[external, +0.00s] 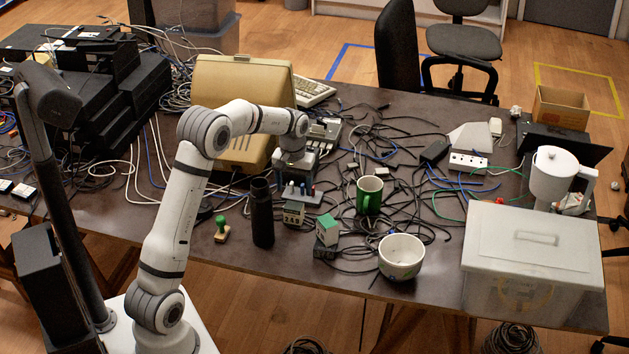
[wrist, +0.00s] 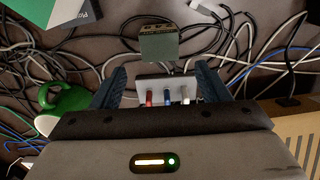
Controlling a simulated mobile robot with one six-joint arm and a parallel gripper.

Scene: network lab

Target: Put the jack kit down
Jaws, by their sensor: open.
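The jack kit, a pale grey block with red, blue and white pieces on it, sits between my fingers in the wrist view (wrist: 187,82). It also shows low at the table in the external view (external: 302,196), under my wrist and partly hidden by my fingers. My gripper (external: 300,182) points down over it. In the wrist view my gripper (wrist: 168,82) is open, with a dark blue finger on each side of the kit and a narrow gap beside each. The kit seems to rest on the table, but its underside is hidden.
Close around are a small grey-green box (external: 293,214), a black bottle (external: 262,213), a green mug (external: 369,195), a green-topped box (external: 327,231) and a beige monitor (external: 240,90). Loose cables cover the table nearby. The front left table edge (external: 215,255) is clearer.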

